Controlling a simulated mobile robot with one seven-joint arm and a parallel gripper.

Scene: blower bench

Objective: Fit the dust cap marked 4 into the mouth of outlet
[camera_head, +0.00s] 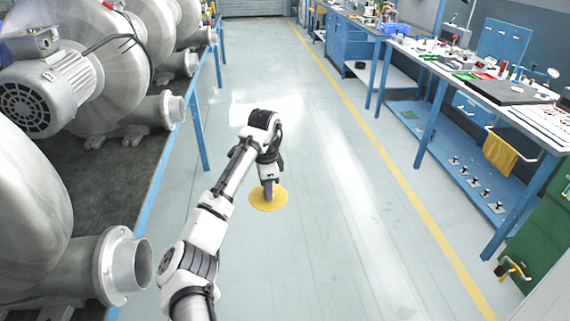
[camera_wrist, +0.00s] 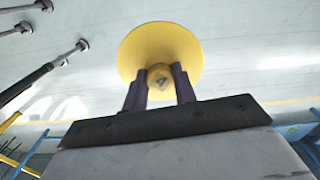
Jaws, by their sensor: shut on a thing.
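My gripper (camera_wrist: 160,88) is shut on the central knob of a yellow dust cap (camera_wrist: 160,45), a round disc. The knob carries a dark mark that looks like a 4. In the head view the cap (camera_head: 268,199) is held over the open floor, in the aisle, away from the blowers. A grey metal outlet (camera_head: 123,266) with an open round mouth is at the lower left, left of my arm. Another outlet (camera_head: 172,110) faces the aisle farther back. No number is readable on either outlet.
Grey blowers stand along a blue-edged bench (camera_head: 160,165) on the left. A blue workbench (camera_head: 465,85) with tools runs along the right, with several small items on its lower shelf and a yellow cloth (camera_head: 500,155). A green cabinet (camera_head: 545,235) is at right. The aisle between is clear.

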